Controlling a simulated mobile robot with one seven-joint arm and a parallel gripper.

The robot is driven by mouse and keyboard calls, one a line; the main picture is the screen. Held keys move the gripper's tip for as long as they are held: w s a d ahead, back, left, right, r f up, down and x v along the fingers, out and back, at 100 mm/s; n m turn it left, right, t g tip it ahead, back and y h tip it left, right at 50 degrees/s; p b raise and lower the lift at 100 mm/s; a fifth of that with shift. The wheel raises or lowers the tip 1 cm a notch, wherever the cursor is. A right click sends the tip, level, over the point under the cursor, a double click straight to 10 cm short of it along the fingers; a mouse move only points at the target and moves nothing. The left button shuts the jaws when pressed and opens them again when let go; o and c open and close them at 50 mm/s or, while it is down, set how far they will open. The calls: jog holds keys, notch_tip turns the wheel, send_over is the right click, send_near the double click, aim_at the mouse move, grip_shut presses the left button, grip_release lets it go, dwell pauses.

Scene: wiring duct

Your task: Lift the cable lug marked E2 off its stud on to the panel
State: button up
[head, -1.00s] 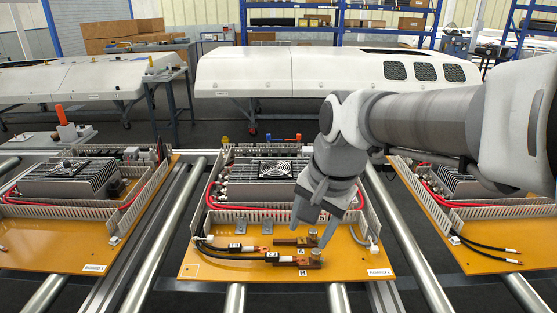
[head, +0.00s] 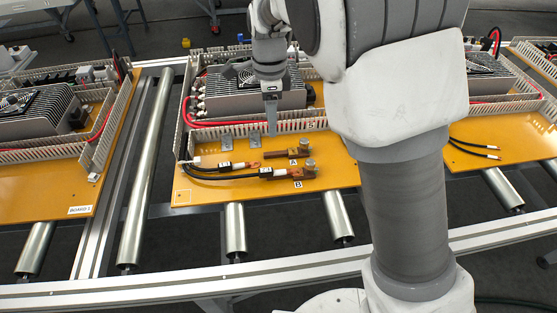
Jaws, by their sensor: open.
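Two black cables with white-labelled sleeves lie at the front of the middle orange panel (head: 335,178). The upper cable's copper lug (head: 246,165) lies on the panel, apart from the copper bar marked A (head: 282,153). The lower cable's copper lug (head: 281,172) reaches toward the bar marked B (head: 299,174); I cannot tell whether it sits on that stud. The sleeve labels are too small to read, so I cannot tell which is E2. Bolt-like studs (head: 310,164) stand at the bars' right ends. My gripper (head: 270,128) points down, open and empty, behind the lugs near the duct wall.
A slotted grey duct wall (head: 225,136) runs behind the lugs, with a finned heat sink (head: 240,97) and red cable behind it. Two flat grey plates (head: 226,142) lie near the duct. Similar panels stand left and right on rollers (head: 235,230). The panel's front strip is clear.

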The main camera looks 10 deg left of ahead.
jog(key=b, duration=0.2)
send_over(274, 171)
jog(key=f, duration=1.1)
jog(key=shift+w+a+f, duration=0.2)
jog(key=shift+a+f, duration=0.05)
jog(key=shift+f, duration=0.1)
jog(key=shift+s+d+f+b, duration=0.15)
jog(key=shift+f+b, duration=0.25)
jog(key=shift+f, duration=1)
jog(key=shift+s+d+f+b, duration=0.15)
jog(key=shift+f+b, duration=0.25)
jog(key=shift+f, duration=0.95)
jog(key=shift+a, duration=0.1)
jog(key=shift+c, duration=0.2)
jog(key=shift+r, duration=0.1)
grip_shut()
